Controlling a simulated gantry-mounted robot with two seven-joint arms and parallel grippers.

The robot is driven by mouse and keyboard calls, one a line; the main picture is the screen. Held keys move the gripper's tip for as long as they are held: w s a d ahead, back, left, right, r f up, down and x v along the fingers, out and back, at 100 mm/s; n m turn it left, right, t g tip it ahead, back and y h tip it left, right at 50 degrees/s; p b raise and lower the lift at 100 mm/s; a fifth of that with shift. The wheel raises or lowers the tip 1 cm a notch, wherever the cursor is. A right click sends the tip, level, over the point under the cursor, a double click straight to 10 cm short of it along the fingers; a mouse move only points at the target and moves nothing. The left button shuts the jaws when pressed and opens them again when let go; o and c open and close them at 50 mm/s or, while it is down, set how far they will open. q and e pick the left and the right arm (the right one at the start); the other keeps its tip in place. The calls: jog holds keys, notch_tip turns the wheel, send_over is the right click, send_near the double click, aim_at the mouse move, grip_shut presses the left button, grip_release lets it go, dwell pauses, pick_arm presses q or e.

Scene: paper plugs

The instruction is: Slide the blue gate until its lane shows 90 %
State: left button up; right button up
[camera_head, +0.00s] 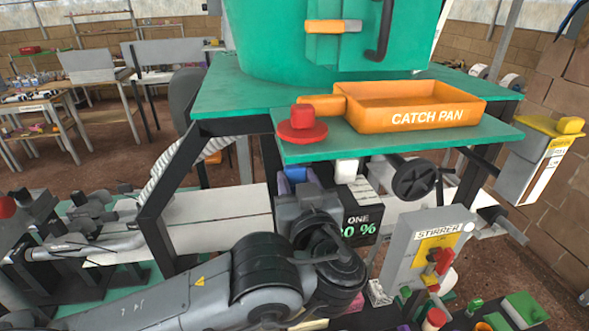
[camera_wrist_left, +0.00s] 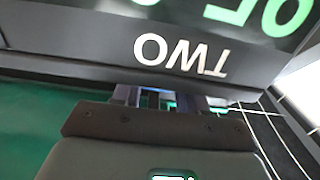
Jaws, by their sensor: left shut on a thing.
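My left gripper (camera_head: 305,192) reaches the dark lane box from the front. Its fingertips are mostly hidden in the head view. In the left wrist view the gripper (camera_wrist_left: 165,102) is shut at the blue gate (camera_wrist_left: 126,94), a strip of which shows by the fingers, under a dark panel (camera_wrist_left: 100,40) lettered TWO upside down. The green digits above TWO are cut off. In the head view a blue block (camera_head: 296,174) shows above my wrist. A readout labelled ONE (camera_head: 358,225) ends in "0 %", its first digit partly covered by my arm. My right gripper is out of view.
An orange catch pan (camera_head: 420,105) and a red knob (camera_head: 302,125) sit on the green shelf above the lanes. A grey stirrer panel (camera_head: 425,255) stands to the right. A black handwheel (camera_head: 413,180) hangs below the shelf. Green and red parts crowd the lower right.

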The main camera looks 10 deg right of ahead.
pick_arm(q)
jog(key=shift+f, duration=0.1)
dwell(0.3)
jog(key=shift+w+b, duration=0.15)
jog(key=shift+b, duration=0.25)
dwell(0.5)
jog(key=o, duration=0.8)
jog(key=shift+o, duration=0.9)
